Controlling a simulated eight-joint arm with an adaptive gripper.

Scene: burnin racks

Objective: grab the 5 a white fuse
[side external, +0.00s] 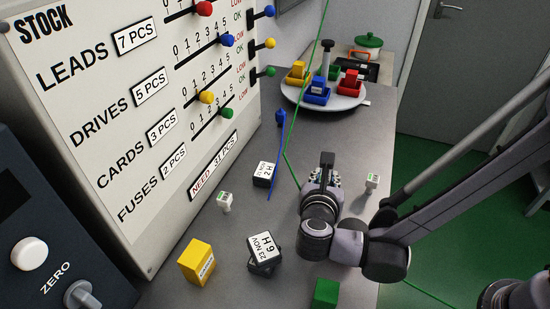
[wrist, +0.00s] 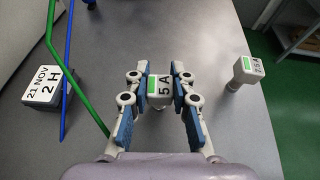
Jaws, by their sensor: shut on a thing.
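The white 5 A fuse (wrist: 159,88), with a green patch and "5 A" on its top, sits between my gripper's fingers in the wrist view. My gripper (wrist: 159,78) is shut on it, with a blue-padded finger against each side. In the side view my gripper (side external: 325,176) is low over the table and hides the fuse. I cannot tell whether the fuse touches the table. A second white fuse (wrist: 248,69) with a green patch stands to the right, also in the side view (side external: 372,181). Another white fuse (side external: 225,202) stands on the left.
A black labelled block (side external: 264,175), blue cable and green cable (wrist: 50,45) lie left of my gripper. A yellow block (side external: 197,262), another black block (side external: 263,256) and a green block (side external: 325,293) are nearer the camera. A round tray (side external: 350,103) with coloured bins stands behind.

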